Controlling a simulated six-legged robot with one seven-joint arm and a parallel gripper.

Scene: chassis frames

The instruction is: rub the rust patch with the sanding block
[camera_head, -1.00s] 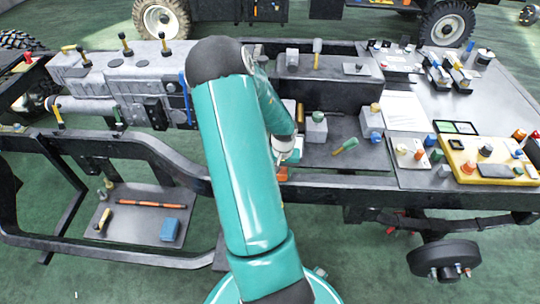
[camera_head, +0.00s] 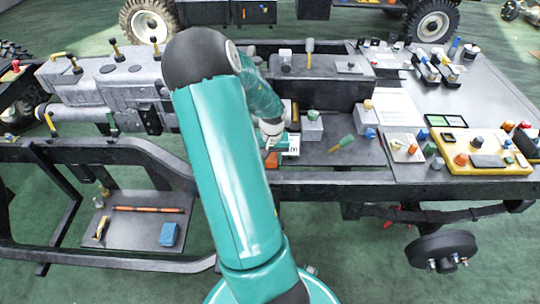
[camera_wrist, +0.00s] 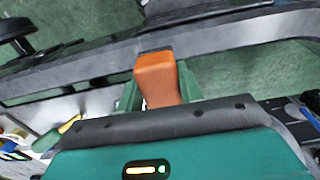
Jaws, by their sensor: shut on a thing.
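An orange block (camera_wrist: 157,78), which looks like the sanding block, sits between the green fingers of my gripper (camera_wrist: 157,92) in the wrist view. My gripper is shut on it. In the head view my gripper (camera_head: 273,148) is partly behind my arm, near the front edge of the dark chassis. A bit of the orange block (camera_head: 271,160) shows below it. In the wrist view a dark frame rail (camera_wrist: 232,40) runs beyond the block; I cannot tell whether they touch. I cannot make out the rust patch in either view.
A grey worktop (camera_head: 410,172) right of my gripper holds a yellow tray (camera_head: 500,168) and several small parts. A green-handled tool (camera_head: 342,143) lies nearby. A low shelf (camera_head: 130,232) at lower left carries a blue block (camera_head: 169,235). Green floor is open in front.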

